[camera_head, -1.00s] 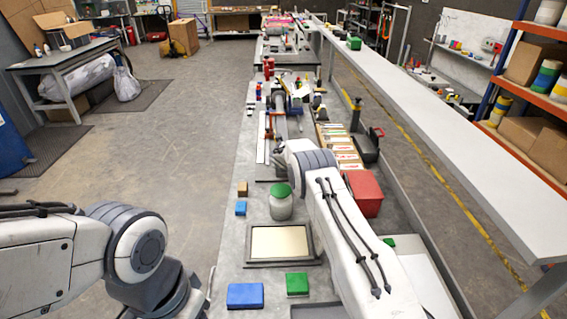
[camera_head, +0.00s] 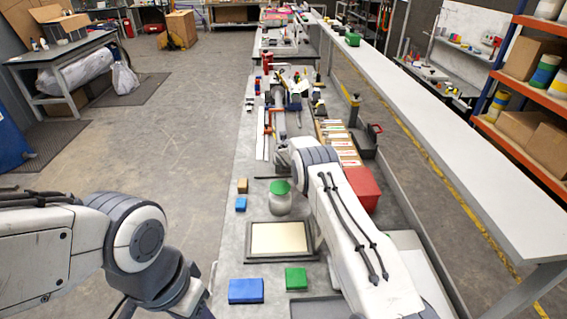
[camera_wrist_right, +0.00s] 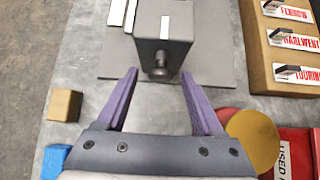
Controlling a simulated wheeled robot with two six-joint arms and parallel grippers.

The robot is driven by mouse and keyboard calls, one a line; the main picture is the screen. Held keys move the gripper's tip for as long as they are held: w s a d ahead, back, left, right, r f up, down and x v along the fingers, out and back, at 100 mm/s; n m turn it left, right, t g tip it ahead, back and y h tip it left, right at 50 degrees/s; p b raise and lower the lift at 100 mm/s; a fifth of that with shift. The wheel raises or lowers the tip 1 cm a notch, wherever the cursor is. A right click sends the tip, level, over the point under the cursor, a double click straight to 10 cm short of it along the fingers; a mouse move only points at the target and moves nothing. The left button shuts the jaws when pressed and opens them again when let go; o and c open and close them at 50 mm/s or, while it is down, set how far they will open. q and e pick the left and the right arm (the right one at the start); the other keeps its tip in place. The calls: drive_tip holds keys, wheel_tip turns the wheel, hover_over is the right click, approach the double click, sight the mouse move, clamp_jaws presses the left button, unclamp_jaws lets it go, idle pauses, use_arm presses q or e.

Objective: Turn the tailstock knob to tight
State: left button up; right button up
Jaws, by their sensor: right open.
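The tailstock block (camera_wrist_right: 163,38) is grey with a white mark on its top, and it stands on a grey base plate in the right wrist view. The tailstock knob (camera_wrist_right: 160,66), dark and round on a short stem, sticks out of its near face. My right gripper (camera_wrist_right: 159,73) is open, its two purple fingers spread either side of the knob with gaps, and nothing is held. I cannot tell the knob's turn setting. In the head view my right arm hides the knob and gripper. My left arm shows at the left, but its gripper is out of frame.
A wooden cube (camera_wrist_right: 65,105) and a blue block (camera_wrist_right: 54,160) lie left of the right gripper. A brass-coloured disc (camera_wrist_right: 253,138) and a label box (camera_wrist_right: 279,70) are close on its right. A green-lidded jar (camera_head: 281,203) and red box (camera_head: 362,190) flank my right arm.

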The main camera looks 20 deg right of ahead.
drive_tip(key=shift+r, duration=0.1)
drive_tip(key=b+v, duration=0.6)
drive_tip(key=v, duration=0.4)
drive_tip(key=shift+s+b, duration=0.15)
drive_tip(key=shift+b, duration=0.2)
